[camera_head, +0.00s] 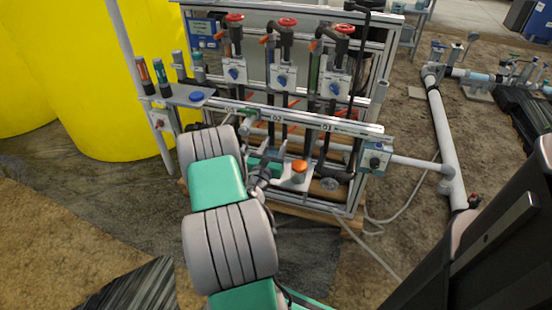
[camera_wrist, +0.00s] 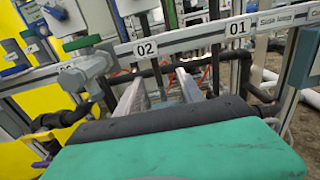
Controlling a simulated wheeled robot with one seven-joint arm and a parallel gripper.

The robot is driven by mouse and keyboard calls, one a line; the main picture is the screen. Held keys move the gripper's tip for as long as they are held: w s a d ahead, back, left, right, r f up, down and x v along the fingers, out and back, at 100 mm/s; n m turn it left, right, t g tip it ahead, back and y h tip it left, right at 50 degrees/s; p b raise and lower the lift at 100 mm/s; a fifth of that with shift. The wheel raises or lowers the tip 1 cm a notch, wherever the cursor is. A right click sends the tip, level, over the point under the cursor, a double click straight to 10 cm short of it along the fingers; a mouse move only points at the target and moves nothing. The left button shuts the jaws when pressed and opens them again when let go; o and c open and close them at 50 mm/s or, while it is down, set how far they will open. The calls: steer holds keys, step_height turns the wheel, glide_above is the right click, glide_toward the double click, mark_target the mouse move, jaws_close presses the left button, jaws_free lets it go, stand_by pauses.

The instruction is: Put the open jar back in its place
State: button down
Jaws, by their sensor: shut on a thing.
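My gripper (camera_wrist: 160,88) reaches toward the frame from the front in the wrist view, its two pale fingers standing apart with something between them. The open jar is hard to make out there; what is held looks clear or pale, and its rim and contents cannot be told. In the head view my gripper (camera_head: 264,178) is small and partly hidden by my arm, low in front of the rail with labels 02 and 01. A small side shelf (camera_head: 180,97) at the left carries upright tubes (camera_head: 152,76) and a flat blue round piece (camera_head: 197,96).
The metal frame (camera_head: 310,122) carries several red-topped valves (camera_head: 287,22) and dark pipes. An orange-topped part (camera_head: 299,166) sits on a pale bracket right of my gripper. Yellow tanks (camera_head: 110,80) stand left. A grey pipe (camera_head: 441,130) and hoses run at right.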

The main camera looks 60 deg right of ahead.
mark_target(276, 149)
steer(key=d+f, duration=0.1)
steer(key=d+f+b, duration=0.1)
steer(key=f, duration=0.1)
steer(key=w+d+f, duration=0.1)
steer(key=f, duration=0.1)
steer(key=shift+d+f+b, duration=0.15)
steer(key=shift+d+b, duration=0.1)
steer(key=shift+b, duration=0.15)
step_height(276, 149, down, 2)
steer(key=shift+f+b, duration=0.1)
steer(key=shift+b, duration=0.65)
steer(key=shift+f, duration=0.35)
steer(key=c, duration=0.7)
jaws_free()
steer(key=shift+r, duration=0.1)
